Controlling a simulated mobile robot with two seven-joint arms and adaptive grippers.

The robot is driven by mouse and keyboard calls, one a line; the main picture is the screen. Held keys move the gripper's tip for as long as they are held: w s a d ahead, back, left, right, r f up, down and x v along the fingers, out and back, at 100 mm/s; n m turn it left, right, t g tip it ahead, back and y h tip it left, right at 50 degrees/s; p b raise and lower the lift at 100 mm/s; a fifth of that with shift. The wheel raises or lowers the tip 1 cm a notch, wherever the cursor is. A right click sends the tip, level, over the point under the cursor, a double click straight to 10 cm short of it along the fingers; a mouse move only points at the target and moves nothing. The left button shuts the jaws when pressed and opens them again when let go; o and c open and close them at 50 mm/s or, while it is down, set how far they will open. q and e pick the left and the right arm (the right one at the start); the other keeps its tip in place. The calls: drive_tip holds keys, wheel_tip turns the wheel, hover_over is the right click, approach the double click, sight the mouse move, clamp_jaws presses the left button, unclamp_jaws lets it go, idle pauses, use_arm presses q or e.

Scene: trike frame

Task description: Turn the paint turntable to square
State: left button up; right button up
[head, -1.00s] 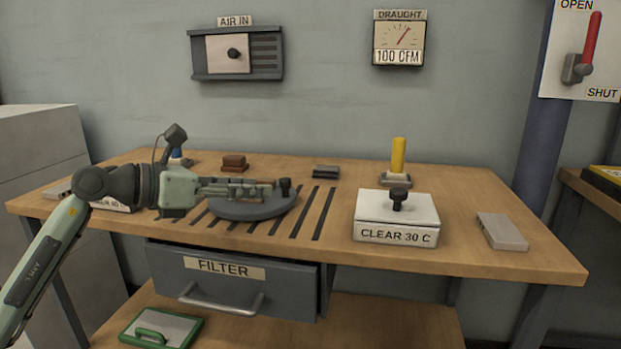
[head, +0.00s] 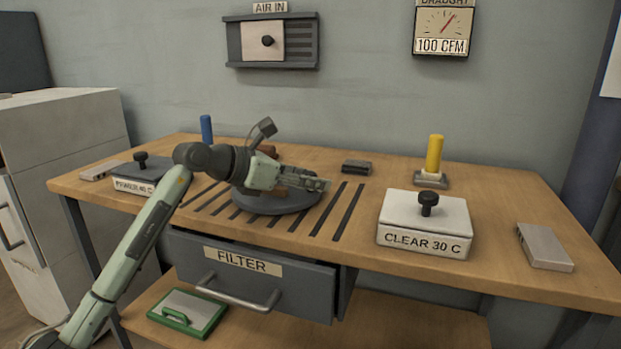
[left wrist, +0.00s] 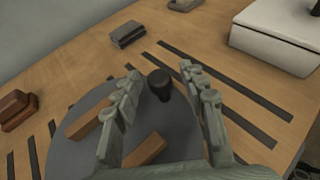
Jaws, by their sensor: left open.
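The paint turntable is a grey round disc (head: 275,205) on the slotted bench, partly hidden by my left arm in the head view. In the left wrist view the disc (left wrist: 75,130) carries brown bars (left wrist: 147,150) and a black upright knob (left wrist: 160,85) near its rim. My left gripper (head: 323,184) reaches over the disc from the left. In the left wrist view my left gripper (left wrist: 161,72) is open, with the knob between its fingers and a gap visible on each side. The knob is hidden in the head view. My right gripper is out of view.
A white CLEAR 30 C box (head: 410,212) stands right of the slots. A yellow cylinder (head: 434,153), a small dark block (head: 357,167) and a blue cylinder (head: 206,128) stand behind. The FILTER drawer (head: 250,270) is below the bench top. The slotted area right of the disc is clear.

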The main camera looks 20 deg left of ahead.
use_arm(q)
drive_tip(key=shift+d, duration=0.1)
clamp_jaws()
drive_tip(key=shift+f, duration=0.1)
idle(0.4)
